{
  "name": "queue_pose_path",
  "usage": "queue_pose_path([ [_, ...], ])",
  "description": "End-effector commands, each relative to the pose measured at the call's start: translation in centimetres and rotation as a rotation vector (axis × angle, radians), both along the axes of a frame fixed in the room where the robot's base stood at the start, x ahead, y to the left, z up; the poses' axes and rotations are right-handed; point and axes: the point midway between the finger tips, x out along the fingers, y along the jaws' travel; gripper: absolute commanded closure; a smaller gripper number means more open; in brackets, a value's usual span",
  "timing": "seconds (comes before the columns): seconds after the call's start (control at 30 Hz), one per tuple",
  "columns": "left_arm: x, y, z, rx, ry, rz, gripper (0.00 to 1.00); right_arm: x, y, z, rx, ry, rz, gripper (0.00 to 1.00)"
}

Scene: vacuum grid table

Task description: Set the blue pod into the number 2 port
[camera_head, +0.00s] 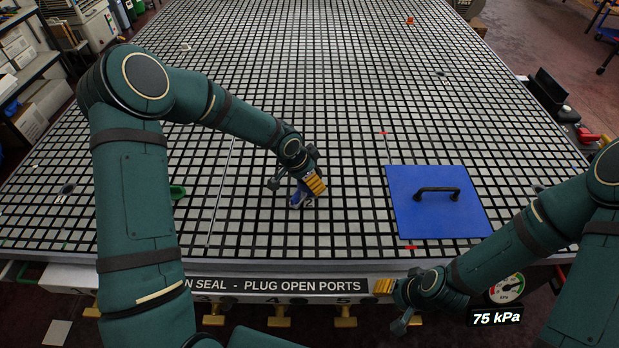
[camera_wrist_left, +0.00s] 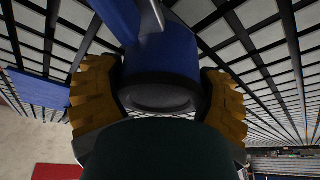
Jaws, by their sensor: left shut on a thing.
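The blue pod (camera_head: 296,199) is in my left gripper (camera_head: 314,184), just at or above the grid table (camera_head: 300,110), left of the blue plate. In the left wrist view the blue pod (camera_wrist_left: 168,52) sits between the two yellow fingers of my left gripper (camera_wrist_left: 160,92), its dark round end facing the camera. I cannot tell whether the pod touches the table. The number 2 port is not visible; my left arm covers the front edge left of the port marked 3. My right gripper (camera_head: 383,287) is by the table's front edge, its opening unclear.
A blue plate (camera_head: 420,220) with a black handle lies at the right of the table. Brass fittings (camera_head: 279,318) hang under the front edge. A gauge (camera_head: 506,288) reads 75 kPa. The far table is mostly clear.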

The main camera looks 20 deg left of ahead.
Motion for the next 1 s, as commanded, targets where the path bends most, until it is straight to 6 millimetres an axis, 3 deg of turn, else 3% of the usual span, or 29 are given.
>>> queue_pose_path([
  [1.0, 0.06, -0.02, -0.35, 0.0, -0.002, -0.001, 0.71, 0.0, -0.01, -0.61, 0.0, 0.0, 0.0, 0.53],
])
